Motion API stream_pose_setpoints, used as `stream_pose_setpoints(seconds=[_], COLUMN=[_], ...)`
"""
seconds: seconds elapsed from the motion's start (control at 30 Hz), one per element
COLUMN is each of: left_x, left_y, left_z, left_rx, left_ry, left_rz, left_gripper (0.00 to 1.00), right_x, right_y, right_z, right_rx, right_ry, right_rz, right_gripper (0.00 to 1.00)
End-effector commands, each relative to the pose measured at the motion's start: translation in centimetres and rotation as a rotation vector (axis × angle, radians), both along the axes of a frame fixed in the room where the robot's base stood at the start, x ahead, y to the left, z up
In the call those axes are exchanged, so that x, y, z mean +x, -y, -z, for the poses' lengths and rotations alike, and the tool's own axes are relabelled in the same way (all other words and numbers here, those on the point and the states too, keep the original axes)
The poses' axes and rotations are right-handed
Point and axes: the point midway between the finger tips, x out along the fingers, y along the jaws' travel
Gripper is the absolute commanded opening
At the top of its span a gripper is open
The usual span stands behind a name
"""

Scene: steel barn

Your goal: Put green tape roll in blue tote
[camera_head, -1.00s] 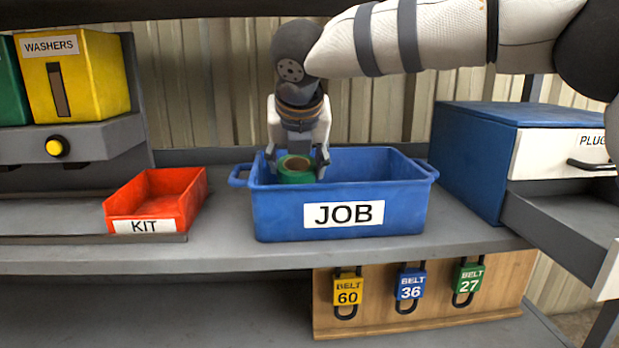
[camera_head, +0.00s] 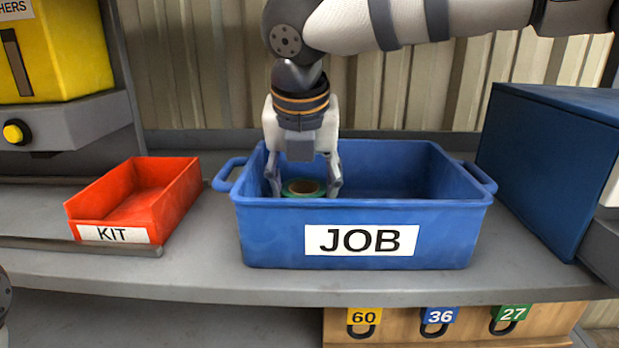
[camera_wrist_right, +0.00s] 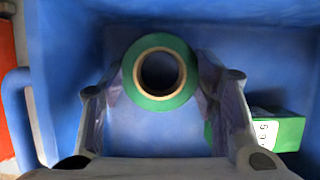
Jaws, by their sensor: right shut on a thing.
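The green tape roll (camera_head: 289,190) with its tan core is held between the fingers of my right gripper (camera_head: 304,184). The roll is inside the left part of the blue tote (camera_head: 268,240) marked JOB, just below the rim, and its lower part is hidden by the front wall. In the right wrist view the roll (camera_wrist_right: 134,76) is seen from above, ring face up, with a finger of the gripper (camera_wrist_right: 160,82) on either side. The tote floor (camera_wrist_right: 155,135) shows below it. I cannot tell whether the roll touches the floor. My left gripper is not in view.
A green box (camera_wrist_right: 285,132) with a white label lies in the tote, beside the right finger in the wrist view. A red KIT bin (camera_head: 180,200) stands left of the tote. A blue cabinet (camera_head: 545,165) stands close on the right.

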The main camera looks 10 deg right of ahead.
Motion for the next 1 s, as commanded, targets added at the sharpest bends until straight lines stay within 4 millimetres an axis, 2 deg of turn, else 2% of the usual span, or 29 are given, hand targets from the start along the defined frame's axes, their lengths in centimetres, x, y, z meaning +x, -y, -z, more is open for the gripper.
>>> stream_pose_setpoints(seconds=[0.17,0.2,0.23,0.57,0.83,1.0], left_x=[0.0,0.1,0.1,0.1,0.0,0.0], left_y=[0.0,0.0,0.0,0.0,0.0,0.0], left_z=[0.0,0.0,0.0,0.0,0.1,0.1], left_rx=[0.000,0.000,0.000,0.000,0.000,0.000], left_ry=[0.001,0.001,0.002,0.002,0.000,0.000], left_rz=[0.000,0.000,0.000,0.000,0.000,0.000], left_gripper=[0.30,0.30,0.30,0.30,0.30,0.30], right_x=[0.1,0.1,0.1,0.1,-1.9,-2.7], right_y=[0.0,0.0,0.0,0.0,-0.6,-0.7], right_z=[0.2,0.3,0.3,-0.1,-5.1,-6.8], right_rx=[0.000,0.000,0.000,0.001,0.002,0.000], right_ry=[0.000,0.000,0.000,0.002,0.005,0.001], right_rz=[0.000,0.000,0.001,0.001,0.000,0.000], right_gripper=[0.27,0.57,0.63,0.63,0.63,0.63])
